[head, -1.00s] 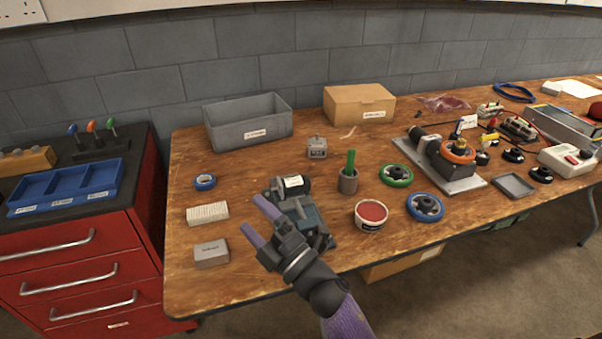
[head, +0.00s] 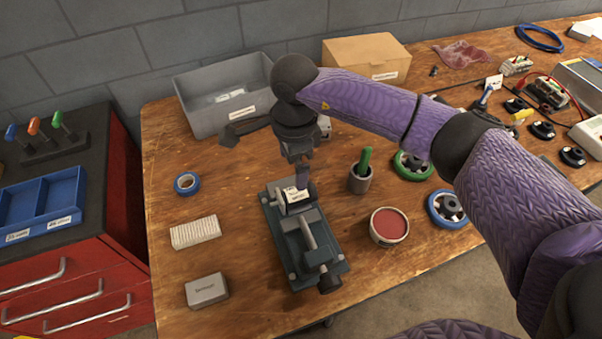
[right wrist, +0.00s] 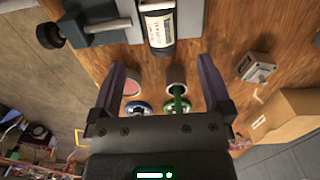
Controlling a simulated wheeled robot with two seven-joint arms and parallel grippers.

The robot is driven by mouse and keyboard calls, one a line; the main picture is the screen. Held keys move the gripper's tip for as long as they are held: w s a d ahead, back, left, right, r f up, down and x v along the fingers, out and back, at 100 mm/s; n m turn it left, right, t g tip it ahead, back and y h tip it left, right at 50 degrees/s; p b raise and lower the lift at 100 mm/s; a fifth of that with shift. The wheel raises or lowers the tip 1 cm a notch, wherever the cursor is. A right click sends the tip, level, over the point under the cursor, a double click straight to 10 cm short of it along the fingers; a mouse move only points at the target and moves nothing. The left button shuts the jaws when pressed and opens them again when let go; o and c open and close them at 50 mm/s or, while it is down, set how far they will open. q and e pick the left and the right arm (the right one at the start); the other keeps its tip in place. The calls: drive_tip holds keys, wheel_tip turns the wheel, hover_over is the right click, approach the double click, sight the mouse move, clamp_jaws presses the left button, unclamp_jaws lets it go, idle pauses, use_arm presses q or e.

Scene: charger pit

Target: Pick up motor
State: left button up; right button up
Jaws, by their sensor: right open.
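The motor (head: 297,197), a dark cylinder with a white label, sits at the back end of the grey vise (head: 318,262) on the wooden bench. It also shows at the top of the right wrist view (right wrist: 158,30), beside the grey vise (right wrist: 95,28). My right gripper (head: 303,178) points down just over the motor and partly covers it. In the right wrist view its two fingers (right wrist: 161,75) are spread apart with nothing between them, and the motor lies beyond their tips. My left gripper is not in view.
A cup with a green-handled tool (head: 360,178) and a red-topped tin (head: 388,226) stand right of the vise. Blue tape (head: 187,183), a white block (head: 195,232) and a grey box (head: 206,290) lie left. A grey bin (head: 205,108) and cardboard box (head: 385,58) stand behind.

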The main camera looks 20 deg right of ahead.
sight(296, 193)
drive_tip(key=shift+w+d+f+h+b, duration=0.25)
drive_tip(key=shift+d+f, duration=0.25)
drive_tip(key=shift+f, duration=0.3)
drive_tip(key=f+b, duration=0.1)
drive_tip(key=f, duration=0.4)
drive_tip(key=f+b, duration=0.1)
drive_tip(key=f, duration=0.2)
drive_tip(key=shift+s+a+f+b, duration=0.2)
drive_tip(key=shift+s+a+b, duration=0.05)
drive_tip(key=shift+s+b, duration=0.1)
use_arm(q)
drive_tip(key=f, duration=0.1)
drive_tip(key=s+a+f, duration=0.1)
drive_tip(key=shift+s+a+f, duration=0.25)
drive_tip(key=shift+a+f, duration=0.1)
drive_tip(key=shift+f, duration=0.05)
use_arm(e)
drive_tip(key=shift+r, duration=0.1)
drive_tip(key=shift+c, duration=0.3)
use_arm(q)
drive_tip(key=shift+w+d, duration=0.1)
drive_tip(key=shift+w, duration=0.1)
use_arm(e)
drive_tip(key=shift+w, duration=0.1)
clamp_jaws()
